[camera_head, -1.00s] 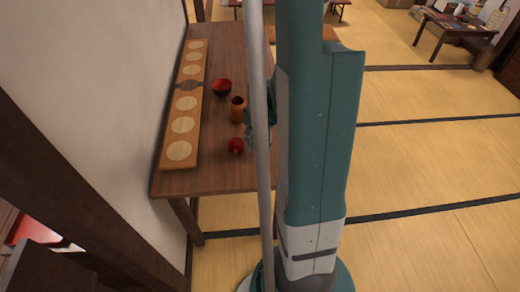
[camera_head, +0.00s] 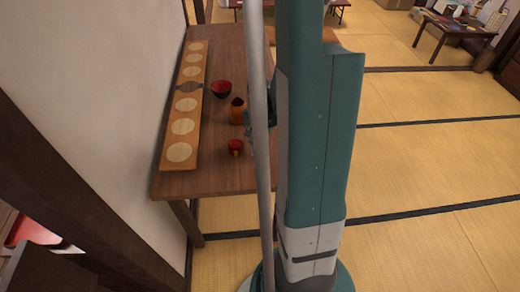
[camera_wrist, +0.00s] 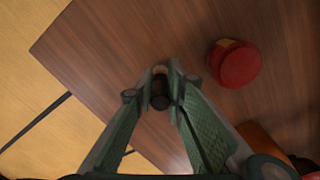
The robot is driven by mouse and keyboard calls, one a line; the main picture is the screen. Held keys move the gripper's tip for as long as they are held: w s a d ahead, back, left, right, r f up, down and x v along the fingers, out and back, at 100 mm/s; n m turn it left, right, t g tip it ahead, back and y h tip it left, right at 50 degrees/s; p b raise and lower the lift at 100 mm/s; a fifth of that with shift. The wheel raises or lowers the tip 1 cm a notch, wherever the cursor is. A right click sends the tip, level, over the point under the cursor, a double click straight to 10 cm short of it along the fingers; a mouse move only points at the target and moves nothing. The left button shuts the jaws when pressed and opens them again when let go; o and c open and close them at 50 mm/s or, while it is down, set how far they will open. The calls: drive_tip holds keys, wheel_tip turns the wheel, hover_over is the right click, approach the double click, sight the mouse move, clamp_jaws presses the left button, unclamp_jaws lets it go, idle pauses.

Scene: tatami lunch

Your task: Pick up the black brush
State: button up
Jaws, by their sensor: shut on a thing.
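In the wrist view, the two green-grey fingers of my gripper (camera_wrist: 155,104) come together over the wooden table. Between their tips is a small dark, rounded piece with a tan part beyond it, which I take to be the black brush (camera_wrist: 160,101). The gripper is shut on it. Most of its length is hidden by the fingers and the viewing angle, and I cannot tell whether it touches the table. In the head view my arm hides the brush, and only a dark green edge of the gripper (camera_head: 272,108) shows.
The table (camera_head: 218,180) carries a long board with pale discs (camera_head: 181,127), a red-black bowl (camera_head: 221,89), an orange vessel (camera_head: 237,113) and a small red cup (camera_head: 235,147). The cup (camera_wrist: 237,65) is right of my fingertips in the wrist view. A wall borders the table's left.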

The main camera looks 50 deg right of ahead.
drive_tip(key=shift+r, duration=0.1)
drive_tip(key=shift+r+p, duration=1.3)
drive_tip(key=shift+r, duration=3.6)
